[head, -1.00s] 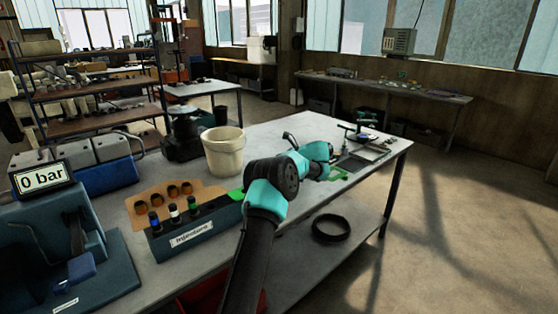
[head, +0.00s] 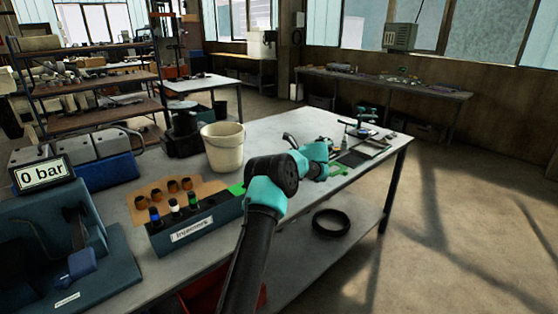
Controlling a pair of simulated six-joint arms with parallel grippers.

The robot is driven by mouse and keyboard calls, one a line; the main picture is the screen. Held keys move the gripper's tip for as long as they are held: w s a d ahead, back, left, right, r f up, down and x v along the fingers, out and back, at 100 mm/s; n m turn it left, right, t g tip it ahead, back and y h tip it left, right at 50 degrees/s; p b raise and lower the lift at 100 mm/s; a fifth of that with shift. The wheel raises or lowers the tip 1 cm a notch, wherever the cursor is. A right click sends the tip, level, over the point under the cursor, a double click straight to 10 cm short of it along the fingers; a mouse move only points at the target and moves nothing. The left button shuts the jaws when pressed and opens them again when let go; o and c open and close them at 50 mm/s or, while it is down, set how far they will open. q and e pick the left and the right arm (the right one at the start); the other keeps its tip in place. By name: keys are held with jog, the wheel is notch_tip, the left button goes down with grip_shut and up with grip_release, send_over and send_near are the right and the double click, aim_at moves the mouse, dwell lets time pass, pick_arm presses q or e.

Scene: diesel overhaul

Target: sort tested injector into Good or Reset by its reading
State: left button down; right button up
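The blue injector rack (head: 215,222), labelled "Injectors", stands on the bench at lower left. Three injectors stand upright in it, with a blue (head: 155,215), a white (head: 175,206) and a green (head: 193,200) marking. The test stand (head: 100,270) is at the left; its display (head: 41,178) reads "0 bar". My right arm comes in at bottom centre and reaches over the bench to the right. Its gripper is too small and covered to make out, and I cannot tell whether it holds an injector. A green area (head: 340,169) shows beside its far end. My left gripper is out of view.
A cream bucket (head: 222,150) stands behind the rack. Brown cups (head: 172,187) sit in a tan holder. A black ring (head: 331,223) lies on the lower shelf.

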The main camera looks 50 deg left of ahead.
dwell(0.3)
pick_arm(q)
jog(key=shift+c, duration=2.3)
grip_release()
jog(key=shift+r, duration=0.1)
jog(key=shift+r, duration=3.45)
